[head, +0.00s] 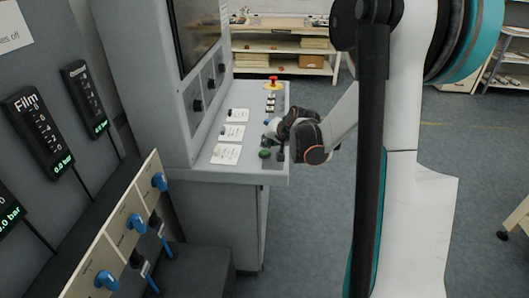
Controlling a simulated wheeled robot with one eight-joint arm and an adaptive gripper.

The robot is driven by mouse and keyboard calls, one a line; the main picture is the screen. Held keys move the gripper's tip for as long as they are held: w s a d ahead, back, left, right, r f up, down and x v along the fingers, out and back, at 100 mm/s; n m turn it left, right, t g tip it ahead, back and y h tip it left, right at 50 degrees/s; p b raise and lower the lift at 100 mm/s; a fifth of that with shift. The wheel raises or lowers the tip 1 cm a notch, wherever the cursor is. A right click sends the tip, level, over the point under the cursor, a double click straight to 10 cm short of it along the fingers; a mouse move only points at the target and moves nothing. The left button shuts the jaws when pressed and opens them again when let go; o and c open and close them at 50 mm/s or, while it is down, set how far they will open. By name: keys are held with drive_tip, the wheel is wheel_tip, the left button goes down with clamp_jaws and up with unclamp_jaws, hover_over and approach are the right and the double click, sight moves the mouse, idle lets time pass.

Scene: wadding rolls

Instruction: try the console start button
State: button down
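The console (237,170) is a grey desk-like shelf on the front of a tall grey machine. A green button (265,153) sits near its front right corner and is likely the start button; I cannot read its label. A red mushroom button (273,79) on a yellow base stands at the far end. My gripper (273,133) is over the right side of the console, just beyond the green button. Dark parts of my wrist and arm hide much of it. I cannot tell whether its fingers are apart or whether it touches the console.
Labelled white cards (226,154) lie along the console's left side. At lower left, a beige panel (112,245) carries blue valve knobs (137,222). Dark gauges (38,132) hang on the left wall. Shelves (285,47) stand at the back. Blue-grey floor is clear between.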

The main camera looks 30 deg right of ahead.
sight(267, 151)
drive_tip(key=shift+f, duration=0.1)
drive_tip(key=shift+f+b, duration=0.3)
drive_tip(key=shift+b, duration=0.1)
drive_tip(key=shift+f+b, duration=0.4)
drive_tip(key=shift+f, duration=0.05)
idle(0.7)
drive_tip(key=shift+r, duration=0.1)
drive_tip(key=shift+r+p, duration=0.6)
drive_tip(key=shift+r, duration=0.15)
drive_tip(key=shift+r, duration=0.1)
drive_tip(key=shift+r+p, duration=1.75)
drive_tip(key=shift+r, duration=0.65)
